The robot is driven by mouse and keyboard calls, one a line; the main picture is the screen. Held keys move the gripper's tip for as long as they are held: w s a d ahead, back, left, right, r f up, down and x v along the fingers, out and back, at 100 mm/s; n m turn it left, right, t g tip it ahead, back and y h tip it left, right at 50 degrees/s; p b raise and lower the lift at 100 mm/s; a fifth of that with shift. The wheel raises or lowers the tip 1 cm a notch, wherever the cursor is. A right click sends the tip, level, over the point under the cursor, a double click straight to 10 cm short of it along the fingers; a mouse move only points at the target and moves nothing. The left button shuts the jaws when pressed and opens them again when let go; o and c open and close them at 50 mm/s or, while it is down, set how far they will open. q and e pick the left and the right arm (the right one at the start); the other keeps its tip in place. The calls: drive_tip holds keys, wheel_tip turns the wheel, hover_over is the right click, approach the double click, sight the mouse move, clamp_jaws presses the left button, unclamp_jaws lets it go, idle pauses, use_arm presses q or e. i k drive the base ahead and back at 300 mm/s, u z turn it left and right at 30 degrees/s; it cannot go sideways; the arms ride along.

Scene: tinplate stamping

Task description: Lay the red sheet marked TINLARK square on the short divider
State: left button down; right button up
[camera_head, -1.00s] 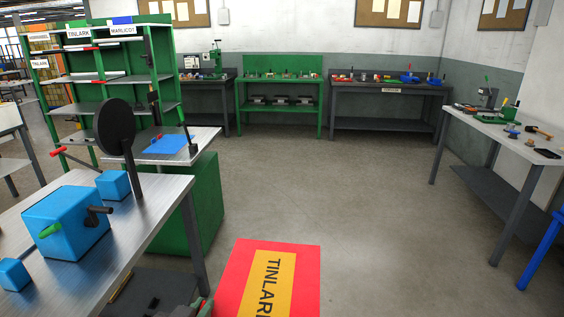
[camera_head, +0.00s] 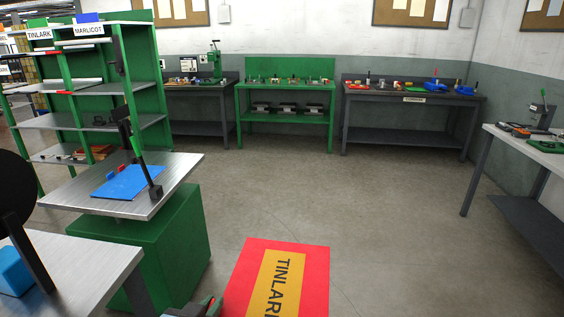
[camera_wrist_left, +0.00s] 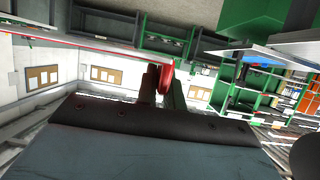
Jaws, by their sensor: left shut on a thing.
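The red sheet marked TINLARK (camera_head: 275,278) has a yellow panel with dark lettering and is at the bottom centre of the head view, held out over the floor. My left gripper (camera_head: 197,308) shows only partly at the bottom edge, at the sheet's left side. In the left wrist view the fingers (camera_wrist_left: 164,84) are shut on a red edge of it. The green rack (camera_head: 150,62) with TINLARK and MARLICOT labels stands at the left, apart from the sheet. I cannot tell which of its uprights is the short divider. My right gripper is not in view.
A metal-topped table (camera_head: 170,185) with a blue sheet (camera_head: 127,182) and a dark upright stands before the rack. A nearer table (camera_head: 90,262) with a blue block is at lower left. Benches line the back wall and right side. The middle floor is clear.

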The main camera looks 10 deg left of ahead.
sight(132, 179)
drive_tip(key=i, duration=2.75)
drive_tip(key=u, duration=2.2)
